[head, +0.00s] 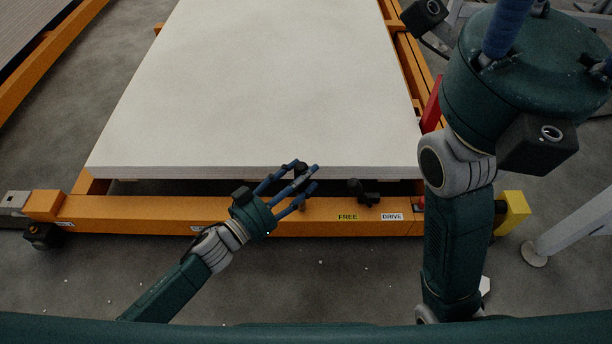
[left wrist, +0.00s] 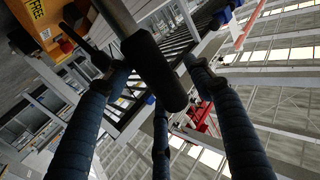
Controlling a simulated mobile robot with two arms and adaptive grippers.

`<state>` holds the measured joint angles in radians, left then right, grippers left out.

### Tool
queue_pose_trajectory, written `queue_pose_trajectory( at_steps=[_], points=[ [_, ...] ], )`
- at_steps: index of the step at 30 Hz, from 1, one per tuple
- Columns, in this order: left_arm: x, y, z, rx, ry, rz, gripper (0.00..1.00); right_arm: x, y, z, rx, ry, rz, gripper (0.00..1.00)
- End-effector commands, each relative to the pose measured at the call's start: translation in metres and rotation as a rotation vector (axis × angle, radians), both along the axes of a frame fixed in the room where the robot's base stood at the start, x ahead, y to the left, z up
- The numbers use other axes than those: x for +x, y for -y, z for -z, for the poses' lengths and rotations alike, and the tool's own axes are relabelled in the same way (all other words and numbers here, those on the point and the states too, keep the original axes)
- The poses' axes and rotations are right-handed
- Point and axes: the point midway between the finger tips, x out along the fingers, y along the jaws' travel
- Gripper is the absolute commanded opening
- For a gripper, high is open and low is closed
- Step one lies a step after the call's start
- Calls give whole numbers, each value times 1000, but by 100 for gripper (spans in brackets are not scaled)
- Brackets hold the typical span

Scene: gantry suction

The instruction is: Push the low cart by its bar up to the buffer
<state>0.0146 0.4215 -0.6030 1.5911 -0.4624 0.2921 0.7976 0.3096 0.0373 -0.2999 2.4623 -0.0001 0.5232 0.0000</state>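The low cart appears to be the orange frame (head: 200,212) bearing a large pale slab (head: 270,85). My left gripper (head: 306,176) is over the frame's front beam, blue fingers spread. In the left wrist view, a black cylindrical grip on a grey shaft (left wrist: 155,75) lies between the spread fingers (left wrist: 160,92). I see no clear closing on it, and contact cannot be told. The cart's bar is not clearly identifiable beyond this grip. My right gripper is out of view. I cannot identify the buffer for certain.
The front beam carries a yellow FREE label (head: 347,217), a white DRIVE label (head: 392,216) and a black knob (head: 362,192). A yellow block (head: 513,211) stands at its right end. A pale post (head: 575,225) rises from the floor at right. Bare floor with small scraps lies in front.

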Motion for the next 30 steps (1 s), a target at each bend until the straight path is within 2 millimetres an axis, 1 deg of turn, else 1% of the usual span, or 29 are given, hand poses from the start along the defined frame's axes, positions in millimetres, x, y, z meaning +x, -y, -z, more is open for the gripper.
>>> queue_pose_trajectory(
  at_steps=[7,11,14,24,30],
  points=[
    [-1,2,1,-1,-1,4,56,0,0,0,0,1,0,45],
    [-6,-1,1,-1,-3,4,56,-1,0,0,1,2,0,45],
    [-16,-11,2,1,-4,4,56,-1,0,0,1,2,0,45],
    [-66,-63,3,2,-6,1,56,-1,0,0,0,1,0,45],
    [-83,-81,2,1,-4,-1,56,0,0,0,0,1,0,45]
  ],
)
